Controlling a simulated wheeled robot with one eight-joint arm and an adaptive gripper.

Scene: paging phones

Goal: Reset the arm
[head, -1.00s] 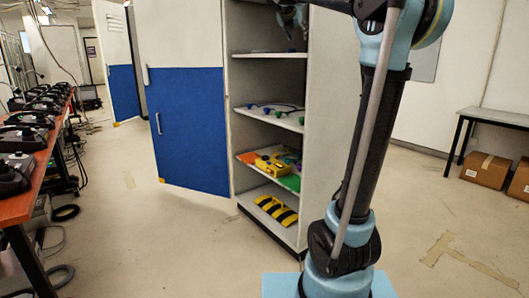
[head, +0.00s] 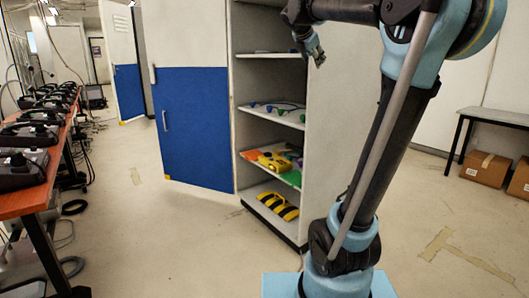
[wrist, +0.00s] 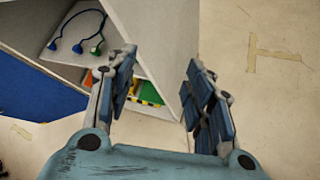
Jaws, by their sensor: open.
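My gripper (head: 316,52) is near the top of the head view, in front of the right side of an open cabinet (head: 321,150). In the wrist view my gripper (wrist: 160,90) has its two fingers spread wide apart, with nothing between them but a view of the floor and the cabinet's side edge. It holds nothing.
The cabinet's blue-and-white door (head: 195,130) stands open to the left. Its shelves hold blue and green knobbed cords (head: 275,109), a yellow device (head: 272,161) and a black-and-yellow striped item (head: 278,206). A table of phones (head: 22,166) is at left. Boxes (head: 485,168) sit under a right-hand table.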

